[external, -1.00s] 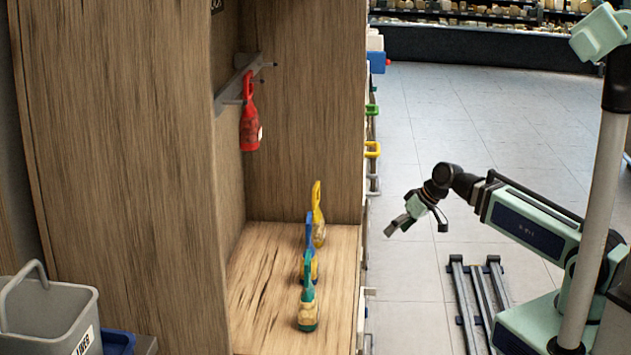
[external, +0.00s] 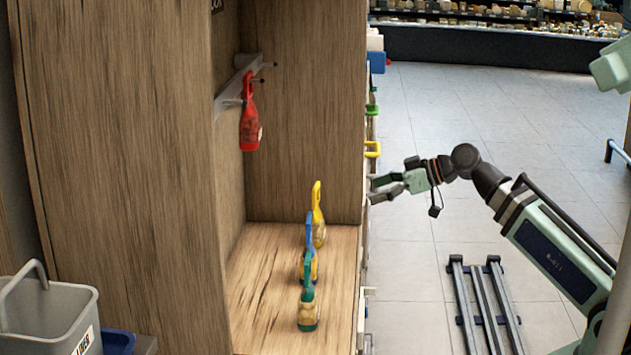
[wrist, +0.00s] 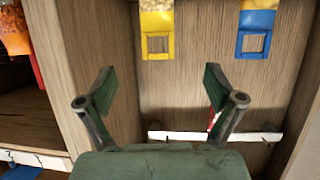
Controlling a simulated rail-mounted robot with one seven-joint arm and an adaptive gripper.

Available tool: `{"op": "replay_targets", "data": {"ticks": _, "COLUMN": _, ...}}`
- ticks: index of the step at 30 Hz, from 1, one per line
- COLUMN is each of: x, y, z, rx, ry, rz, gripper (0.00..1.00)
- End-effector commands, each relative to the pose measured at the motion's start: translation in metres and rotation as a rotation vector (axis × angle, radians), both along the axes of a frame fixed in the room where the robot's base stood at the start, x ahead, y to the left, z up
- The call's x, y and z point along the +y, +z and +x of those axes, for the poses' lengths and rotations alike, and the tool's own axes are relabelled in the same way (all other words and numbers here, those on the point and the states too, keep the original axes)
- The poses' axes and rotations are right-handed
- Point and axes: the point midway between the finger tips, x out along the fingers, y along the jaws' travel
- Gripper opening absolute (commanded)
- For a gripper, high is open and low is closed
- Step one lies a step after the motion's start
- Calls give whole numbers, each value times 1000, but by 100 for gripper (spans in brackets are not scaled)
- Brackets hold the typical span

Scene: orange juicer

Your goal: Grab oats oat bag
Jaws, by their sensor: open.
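Three bags with a yellow handle (external: 318,217), a blue handle (external: 310,250) and a green handle (external: 308,301) stand in a row on the cabinet's wooden floor. A red bag (external: 250,120) hangs from a grey rail on the back wall. No label is legible, so I cannot tell which is the oats. My gripper (external: 372,190) is open and empty, beside the cabinet's right edge and above the standing bags' bases. In the wrist view, a yellow handle (wrist: 157,40) and a blue handle (wrist: 256,35) show beyond my open fingers (wrist: 159,78).
The cabinet's side panel (external: 110,170) stands left, with a grey basket (external: 45,315) before it. Colored handles line the cabinet's right side near my gripper. A pale rail (wrist: 215,136) crosses the wrist view.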

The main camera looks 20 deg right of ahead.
Motion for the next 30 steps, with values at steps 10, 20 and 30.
{"op": "replay_targets", "data": {"ticks": 10, "x": 13, "y": 1, "z": 10, "rx": 3, "ry": 8, "rz": 3, "gripper": 92}}
{"op": "replay_targets", "data": {"ticks": 20, "x": 19, "y": -1, "z": 15, "rx": 4, "ry": 10, "rz": 6, "gripper": 92}}
{"op": "replay_targets", "data": {"ticks": 30, "x": 22, "y": -5, "z": 16, "rx": 5, "ry": 4, "rz": 1, "gripper": 92}}
